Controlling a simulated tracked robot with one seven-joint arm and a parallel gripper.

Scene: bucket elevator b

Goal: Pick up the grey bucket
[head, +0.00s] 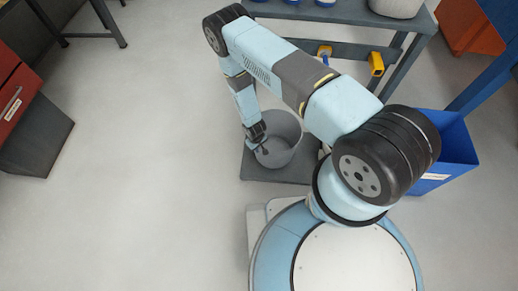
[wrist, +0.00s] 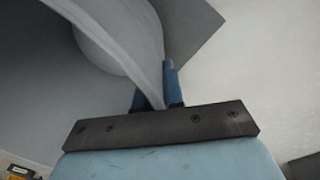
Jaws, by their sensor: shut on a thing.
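The grey bucket (head: 279,140) is in the middle of the head view, open side up, over a dark grey platform. My gripper (head: 258,144) is at the bucket's left rim, shut on its wall. In the wrist view the bucket's wall (wrist: 134,45) runs between the two blue fingers of my gripper (wrist: 156,92). Whether the bucket rests on the platform or is lifted off it, I cannot tell.
The dark platform (head: 259,172) lies under the bucket. A blue bin (head: 455,148) stands to the right. A grey workbench (head: 345,13) with yellow-handled items stands behind. A red cabinet (head: 18,92) is at the left. The floor between the cabinet and platform is clear.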

